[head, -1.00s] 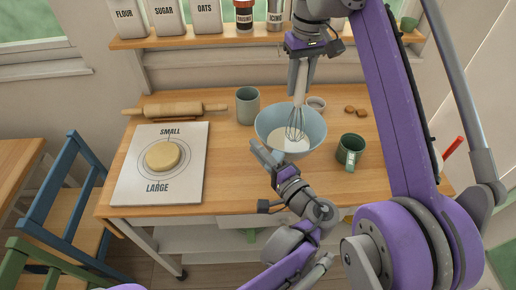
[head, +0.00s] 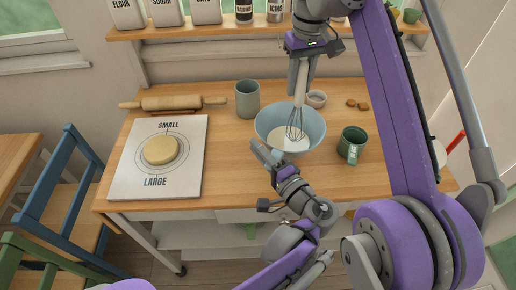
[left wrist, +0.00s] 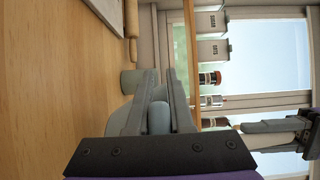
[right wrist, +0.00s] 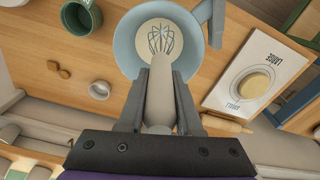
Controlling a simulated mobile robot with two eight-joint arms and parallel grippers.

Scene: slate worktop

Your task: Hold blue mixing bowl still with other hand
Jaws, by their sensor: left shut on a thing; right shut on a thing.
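The blue mixing bowl (head: 313,122) stands upright on the wooden worktop with pale liquid inside; it also shows in the right wrist view (right wrist: 124,48). My left gripper (head: 262,153) is shut on the bowl's near-left rim; in the left wrist view its fingers (left wrist: 160,88) close around the wall. My right gripper (head: 301,77) is above the bowl, shut on the pale handle of a whisk (head: 296,122). The whisk points down, its wires inside the bowl, as the right wrist view (right wrist: 163,40) shows. The fingers hide part of the handle.
A grey-green canister (head: 247,99) stands behind left of the bowl, a green mug (head: 351,144) to its right, a small white dish (head: 316,99) behind. A board with dough (head: 161,151) and a rolling pin (head: 172,103) lie left. Worktop between board and bowl is bare.

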